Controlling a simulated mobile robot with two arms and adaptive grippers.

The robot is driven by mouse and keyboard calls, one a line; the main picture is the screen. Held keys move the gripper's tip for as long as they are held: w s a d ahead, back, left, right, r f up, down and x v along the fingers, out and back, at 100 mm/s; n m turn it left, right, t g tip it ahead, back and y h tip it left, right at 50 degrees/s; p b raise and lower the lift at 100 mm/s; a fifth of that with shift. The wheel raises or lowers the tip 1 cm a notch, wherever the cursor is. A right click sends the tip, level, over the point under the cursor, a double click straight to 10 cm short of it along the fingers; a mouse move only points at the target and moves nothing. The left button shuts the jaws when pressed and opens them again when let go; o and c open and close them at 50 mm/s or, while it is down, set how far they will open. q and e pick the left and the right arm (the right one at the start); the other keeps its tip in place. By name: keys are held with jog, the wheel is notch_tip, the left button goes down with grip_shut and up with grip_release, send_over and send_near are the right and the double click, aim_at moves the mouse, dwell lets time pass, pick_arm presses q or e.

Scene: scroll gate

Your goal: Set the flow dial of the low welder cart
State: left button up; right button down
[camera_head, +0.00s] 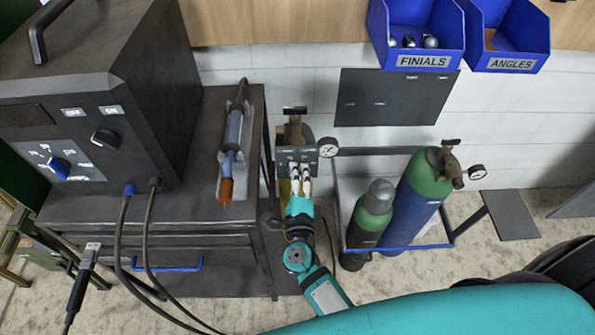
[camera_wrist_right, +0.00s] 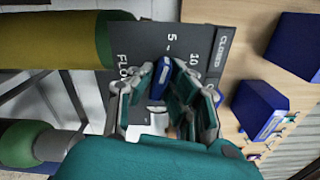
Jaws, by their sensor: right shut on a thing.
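The flow dial (camera_wrist_right: 163,79) is a blue knob on a dark panel (camera_wrist_right: 140,42) marked FLOW, 5, 10 and CLOSED in the right wrist view. My right gripper (camera_wrist_right: 165,88) is shut on the dial, with its fingers on both sides of the knob. In the head view the right gripper (camera_head: 300,178) reaches up to the small dark panel (camera_head: 310,156) beside a round gauge (camera_head: 327,147); its fingers hide the dial there. The dial's exact setting is hard to read. My left gripper is not in view.
A dark cart (camera_head: 90,208) with a welder (camera_head: 150,80) stands left, its cables hanging in front. Green-topped cylinders (camera_head: 428,180) stand in a blue-railed rack (camera_head: 400,247) to the right. Blue bins (camera_head: 415,35) hang above. Floor shows at the right.

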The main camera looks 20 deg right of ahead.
dwell(0.4)
jog(key=c, duration=1.3)
grip_release()
jog(key=shift+c, duration=0.2)
jog(key=shift+s, duration=0.1)
jog(key=v, duration=1.2)
